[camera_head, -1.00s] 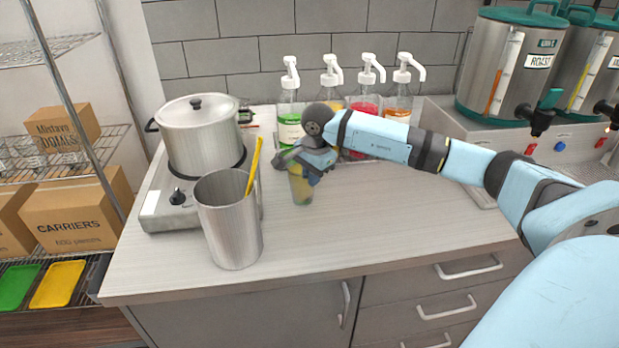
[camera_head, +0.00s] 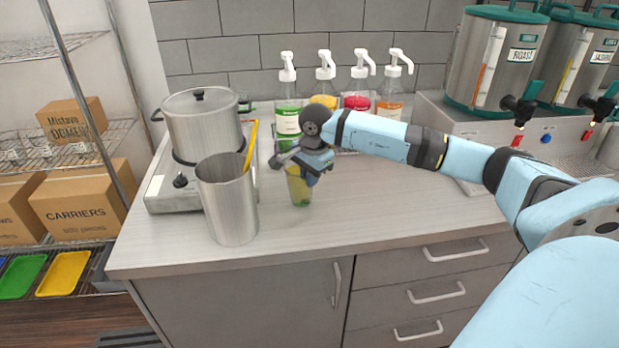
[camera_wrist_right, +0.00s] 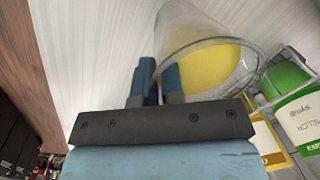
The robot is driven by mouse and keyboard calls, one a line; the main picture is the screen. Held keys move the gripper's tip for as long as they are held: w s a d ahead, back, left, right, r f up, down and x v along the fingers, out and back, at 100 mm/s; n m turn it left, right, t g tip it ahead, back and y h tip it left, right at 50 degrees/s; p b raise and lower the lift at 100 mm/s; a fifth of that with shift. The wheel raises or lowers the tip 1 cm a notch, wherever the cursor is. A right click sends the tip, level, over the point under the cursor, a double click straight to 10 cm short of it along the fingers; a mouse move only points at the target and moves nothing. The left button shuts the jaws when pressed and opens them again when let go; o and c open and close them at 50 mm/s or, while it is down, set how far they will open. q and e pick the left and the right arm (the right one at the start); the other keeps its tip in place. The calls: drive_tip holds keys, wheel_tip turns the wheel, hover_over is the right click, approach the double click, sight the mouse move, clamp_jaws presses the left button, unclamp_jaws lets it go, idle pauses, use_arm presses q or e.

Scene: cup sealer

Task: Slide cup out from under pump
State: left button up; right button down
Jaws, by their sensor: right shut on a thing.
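A clear cup (camera_head: 299,187) with yellow and green contents stands on or just above the counter, in front of the pump bottles; I cannot tell if its base touches. My right gripper (camera_head: 302,167) is shut on the cup's near side wall. In the right wrist view the gripper's blue fingers (camera_wrist_right: 158,84) pinch the rim of the cup (camera_wrist_right: 205,60), with yellow liquid inside. The pump bottles are a green one (camera_head: 287,118), a yellow one (camera_head: 325,88), a red one (camera_head: 358,90) and an orange one (camera_head: 390,98). My left gripper is not in view.
A metal tumbler (camera_head: 228,205) with a yellow stirrer stands left of the cup. A pot (camera_head: 203,125) sits on a burner behind it. Drink dispensers (camera_head: 497,60) stand at the right back. The counter right of the cup (camera_head: 400,205) is clear.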

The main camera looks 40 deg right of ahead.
drive_tip(key=c, duration=1.2)
unclamp_jaws()
drive_tip(key=shift+o, duration=0.2)
wheel_tip(320, 180, up, 14)
drive_tip(key=s+b, duration=0.1)
drive_tip(key=shift+s+f, duration=0.15)
drive_tip(key=shift+s, duration=0.1)
drive_tip(key=shift+d+f, duration=0.1)
